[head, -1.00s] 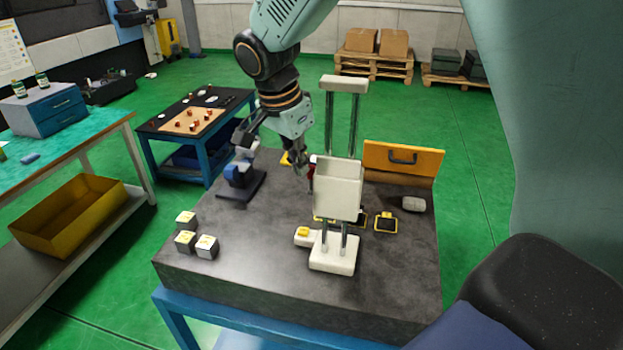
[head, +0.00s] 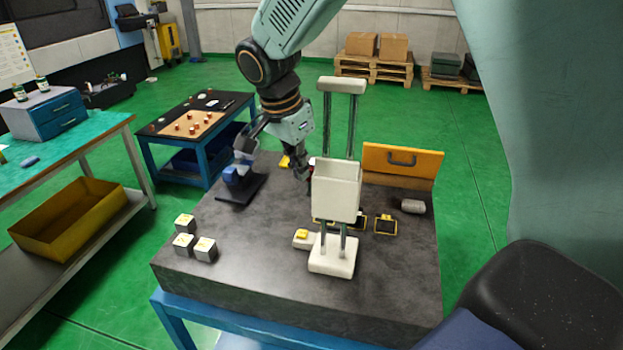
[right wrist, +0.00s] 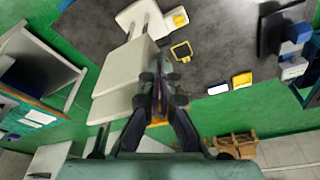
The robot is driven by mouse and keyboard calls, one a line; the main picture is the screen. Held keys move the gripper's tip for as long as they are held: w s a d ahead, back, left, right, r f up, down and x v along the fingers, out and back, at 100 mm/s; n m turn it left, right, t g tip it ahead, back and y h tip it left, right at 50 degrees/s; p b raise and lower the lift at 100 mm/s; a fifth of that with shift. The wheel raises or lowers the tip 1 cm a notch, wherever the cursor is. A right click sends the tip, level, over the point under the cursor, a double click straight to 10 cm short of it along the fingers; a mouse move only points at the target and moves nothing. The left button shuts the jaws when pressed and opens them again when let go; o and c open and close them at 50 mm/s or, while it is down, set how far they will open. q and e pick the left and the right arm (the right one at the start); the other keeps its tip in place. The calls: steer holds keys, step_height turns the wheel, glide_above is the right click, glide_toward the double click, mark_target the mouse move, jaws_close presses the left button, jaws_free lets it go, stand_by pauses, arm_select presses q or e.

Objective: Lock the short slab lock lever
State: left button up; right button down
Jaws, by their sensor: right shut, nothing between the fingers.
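A cream slab (head: 336,192) with an open top sits on two metal posts over a cream foot (head: 333,256), with a crossbar above. It also shows left of the fingers in the right wrist view (right wrist: 122,83). A small patch of red shows by the slab's upper left edge in the head view; I cannot tell whether it is the lock lever. My right gripper (head: 304,171) is shut and empty, just behind the slab's left edge. In the right wrist view its fingertips (right wrist: 158,72) are close beside the slab; contact is unclear. My left gripper is not in view.
A blue device (head: 238,178) on a dark base stands left on the dark stone top. Several pale cubes (head: 185,243) lie at front left. An orange panel with a handle (head: 400,165) stands at the back right. A grey roll (head: 413,206) lies near the right edge.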

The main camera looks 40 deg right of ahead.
steer(key=shift+w+d+f+p, duration=0.15)
steer(key=shift+w+d+p, duration=0.15)
steer(key=shift+w+d, duration=0.95)
steer(key=shift+w+d+f, duration=0.15)
steer(key=shift+d, duration=0.1)
steer(key=shift+w+d+f, duration=0.35)
steer(key=shift+w+d, duration=0.15)
steer(key=shift+d, duration=0.05)
stand_by(0.4)
